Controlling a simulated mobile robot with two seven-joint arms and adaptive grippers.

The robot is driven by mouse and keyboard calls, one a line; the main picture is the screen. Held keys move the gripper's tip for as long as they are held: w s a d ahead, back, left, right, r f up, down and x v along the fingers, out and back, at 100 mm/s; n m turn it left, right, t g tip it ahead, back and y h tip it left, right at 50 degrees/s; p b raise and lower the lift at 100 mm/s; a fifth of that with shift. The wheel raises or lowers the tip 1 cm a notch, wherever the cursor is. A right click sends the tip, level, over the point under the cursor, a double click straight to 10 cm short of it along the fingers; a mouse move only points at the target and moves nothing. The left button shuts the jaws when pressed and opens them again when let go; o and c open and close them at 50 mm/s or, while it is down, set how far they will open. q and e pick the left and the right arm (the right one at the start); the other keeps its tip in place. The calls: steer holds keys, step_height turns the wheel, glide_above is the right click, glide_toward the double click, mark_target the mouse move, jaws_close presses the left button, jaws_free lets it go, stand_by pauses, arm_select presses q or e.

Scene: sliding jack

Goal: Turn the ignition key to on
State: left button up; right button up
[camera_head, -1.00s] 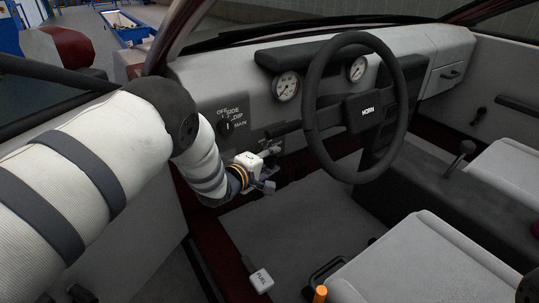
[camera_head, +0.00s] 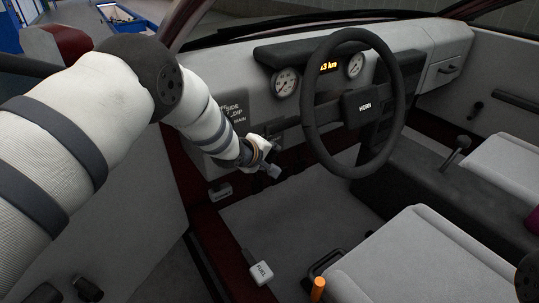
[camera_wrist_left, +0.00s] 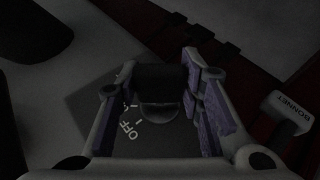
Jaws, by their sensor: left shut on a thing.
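My left gripper (camera_head: 270,167) is at the lower dash, left of the steering wheel, and shows side-on and small in the head view. In the left wrist view the gripper (camera_wrist_left: 158,98) has its two fingers on either side of the dark ignition key (camera_wrist_left: 160,83) and is shut on it. The switch plate (camera_wrist_left: 128,132) behind it carries the word OFF, seen tilted. The key itself is hidden by the hand in the head view, and its exact angle is hard to tell. A display (camera_head: 342,66) on the dash is lit and reads in km. My right gripper is not in view.
The steering wheel (camera_head: 314,107) stands just right of the hand. A BONNET lever (camera_head: 220,192) is below left of it and also shows in the wrist view (camera_wrist_left: 286,117). A FUEL lever (camera_head: 262,272) is low by the door sill. The footwell floor is open.

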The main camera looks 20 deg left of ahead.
arm_select(q)
steer(key=shift+r, duration=0.1)
steer(key=o, duration=1.2)
steer(key=s+a+r, duration=0.1)
steer(key=s, duration=0.4)
steer(key=s+r, duration=0.1)
steer(key=s, duration=0.4)
steer(key=s+a+r, duration=0.1)
steer(key=s, duration=0.4)
steer(key=shift+s+a, duration=0.35)
steer(key=shift+s, duration=0.05)
